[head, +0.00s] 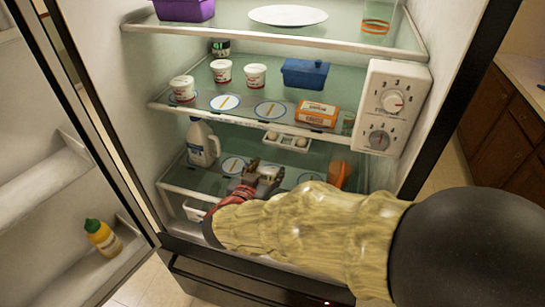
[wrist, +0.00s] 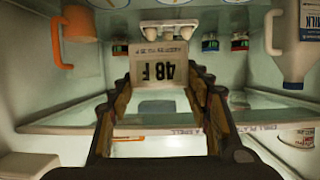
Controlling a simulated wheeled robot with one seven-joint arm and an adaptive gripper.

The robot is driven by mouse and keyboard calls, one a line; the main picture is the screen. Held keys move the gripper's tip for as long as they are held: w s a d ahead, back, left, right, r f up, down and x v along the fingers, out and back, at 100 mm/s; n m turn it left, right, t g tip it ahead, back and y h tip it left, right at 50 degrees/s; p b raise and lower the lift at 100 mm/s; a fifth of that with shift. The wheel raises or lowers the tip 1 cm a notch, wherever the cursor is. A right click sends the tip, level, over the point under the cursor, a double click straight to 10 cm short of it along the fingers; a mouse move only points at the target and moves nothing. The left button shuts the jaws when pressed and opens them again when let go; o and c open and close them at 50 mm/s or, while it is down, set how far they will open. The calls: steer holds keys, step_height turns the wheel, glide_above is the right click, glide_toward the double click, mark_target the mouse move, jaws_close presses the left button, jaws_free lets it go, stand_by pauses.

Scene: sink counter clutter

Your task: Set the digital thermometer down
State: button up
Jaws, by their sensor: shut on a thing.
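My gripper (head: 254,178) is inside the open fridge, over the lower shelf. It is shut on the digital thermometer, a small pale block that shows between the fingers in the head view (head: 268,173). In the wrist view, the thermometer (wrist: 160,73) is held between the two dark fingers (wrist: 163,85), and its face reads 48 F upside down. Whether its base touches the shelf is unclear. The lower shelf (head: 208,181) carries blue-rimmed round markers, one left of my gripper (head: 233,165) and one right of it (head: 309,178).
A milk jug (head: 202,143) stands left of my gripper and an orange mug (head: 339,173) right. An egg tray (head: 287,142) is behind. The middle shelf above holds small tubs (head: 222,71), a blue container (head: 305,73) and an orange box (head: 317,113). A control panel (head: 390,106) juts out upper right.

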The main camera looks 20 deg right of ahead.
steer(key=w+d+f+b, duration=0.1)
steer(key=w+f+b, duration=0.1)
steer(key=w+f, duration=0.1)
steer(key=w+d+f+b, duration=0.1)
steer(key=w+f+b, duration=0.1)
steer(key=w, duration=0.3)
steer(key=w+d+f+b, duration=0.1)
steer(key=w+f+b, duration=0.1)
steer(key=w+f, duration=0.1)
steer(key=shift+w+d+f, duration=0.35)
steer(key=shift+w+f, duration=0.05)
steer(key=shift+f, duration=0.15)
steer(key=shift+w+d+f, duration=0.1)
steer(key=shift+w+f, duration=0.05)
steer(key=shift+f, duration=0.15)
steer(key=shift+w+f+b, duration=0.1)
steer(key=shift+f+b, duration=1.15)
steer(key=shift+f, duration=0.25)
steer(key=shift+f, duration=0.15)
steer(key=o, duration=1.1)
